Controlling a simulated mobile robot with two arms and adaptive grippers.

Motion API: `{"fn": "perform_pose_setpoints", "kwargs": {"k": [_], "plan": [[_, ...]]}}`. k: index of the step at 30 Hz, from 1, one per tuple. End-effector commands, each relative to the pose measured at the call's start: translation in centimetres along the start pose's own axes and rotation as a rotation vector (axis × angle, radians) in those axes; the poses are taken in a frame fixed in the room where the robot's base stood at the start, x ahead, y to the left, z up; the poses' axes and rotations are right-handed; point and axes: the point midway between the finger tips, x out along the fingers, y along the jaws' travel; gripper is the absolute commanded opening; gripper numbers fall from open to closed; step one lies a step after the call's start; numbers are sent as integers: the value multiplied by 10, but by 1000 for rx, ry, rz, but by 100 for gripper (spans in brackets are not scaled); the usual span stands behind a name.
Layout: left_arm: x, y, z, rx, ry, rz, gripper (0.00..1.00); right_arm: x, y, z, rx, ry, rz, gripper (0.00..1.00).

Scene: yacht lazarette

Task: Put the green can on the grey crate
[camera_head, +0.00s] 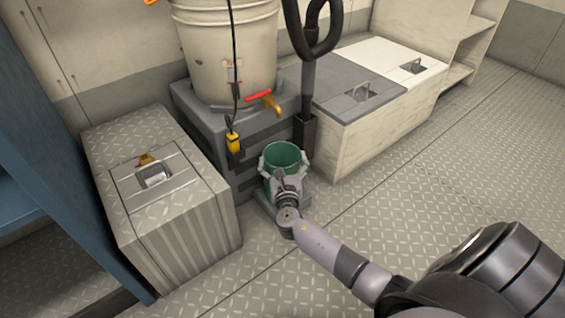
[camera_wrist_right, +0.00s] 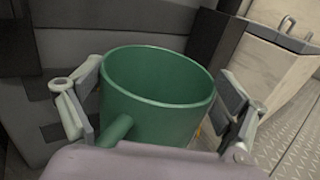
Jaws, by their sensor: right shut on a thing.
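The green can (camera_head: 283,156) is an open-topped, round vessel in front of a dark grey slatted crate (camera_head: 186,103). My right gripper (camera_head: 284,168) is shut on the can, with one finger on each side of it. In the right wrist view the can (camera_wrist_right: 160,85) sits upright between the fingers, its rim tilted slightly in the picture, and a green tube or spout sticks out toward the camera. The can's base is hidden by my gripper, so I cannot tell whether it touches the floor. My left gripper is out of view.
A large cream bucket (camera_head: 225,50) with a red-handled tap (camera_head: 262,97) stands on the slatted crate. A ribbed metal box (camera_head: 190,225) with a latch is at left. A pale locker (camera_head: 375,130) is at right. Open diamond-plate floor (camera_head: 420,200) lies right.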

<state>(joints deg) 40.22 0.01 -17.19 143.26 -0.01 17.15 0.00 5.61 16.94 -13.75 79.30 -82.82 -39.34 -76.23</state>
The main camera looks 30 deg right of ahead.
Motion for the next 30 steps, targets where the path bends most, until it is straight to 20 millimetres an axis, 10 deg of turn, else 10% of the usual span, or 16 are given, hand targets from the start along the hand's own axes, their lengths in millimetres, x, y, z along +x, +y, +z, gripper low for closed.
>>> {"fn": "perform_pose_setpoints", "kwargs": {"k": [6, 7, 9, 22, 30], "plan": [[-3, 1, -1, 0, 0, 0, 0, 1, 0, 0, 1, -6, -1, 31], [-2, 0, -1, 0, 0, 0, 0, 0, 0, -2, 0, 0, 0, 94], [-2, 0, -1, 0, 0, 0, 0, 0, 0, -2, 0, 0, 0, 99], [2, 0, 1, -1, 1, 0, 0, -1, 0, 2, 0, 0, 0, 100], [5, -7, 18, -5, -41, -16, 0, -50, 0, 4, -1, 5, 2, 100]]}}
